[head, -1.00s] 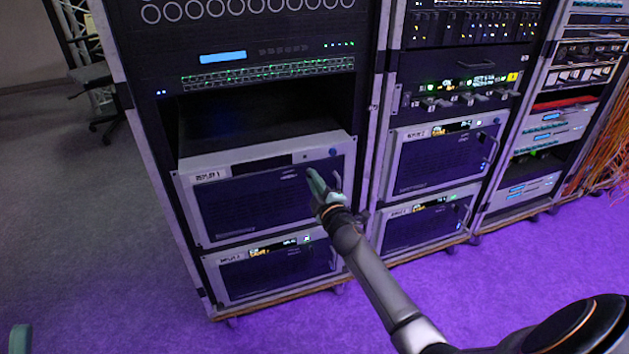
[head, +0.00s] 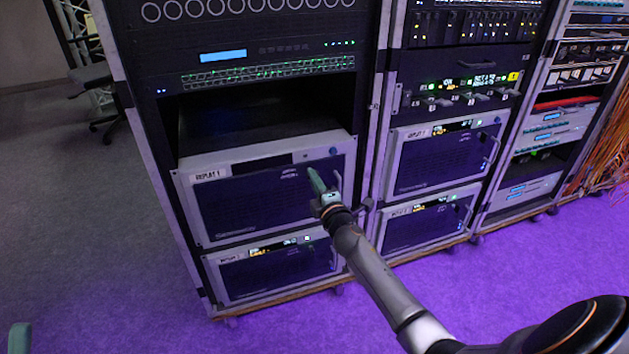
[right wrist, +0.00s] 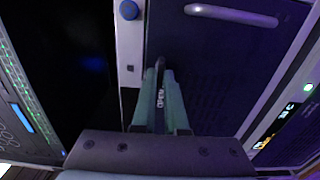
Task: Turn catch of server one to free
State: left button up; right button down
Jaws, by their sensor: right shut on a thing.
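Server one, labelled REPLAY 1 (head: 207,175), is a pale-framed unit with a dark front in the left rack, standing forward of the rack face. My right gripper (head: 317,183) is at the right part of its front. A green tip at the lower left edge, seemingly my left gripper (head: 20,338), is mostly out of view.
A bar handle (right wrist: 232,15) and a blue knob (right wrist: 129,10) are on the server front near my fingers. Another server (head: 272,267) sits directly below. A second rack (head: 440,158) stands close on the right. The purple floor before the racks is clear.

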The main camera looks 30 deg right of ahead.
jog(key=c, duration=0.9)
grip_release()
jog(key=shift+c, duration=0.2)
jog(key=shift+s, duration=0.1)
jog(key=p+v, duration=0.2)
jog(key=v, duration=1)
jog(key=shift+s, duration=0.2)
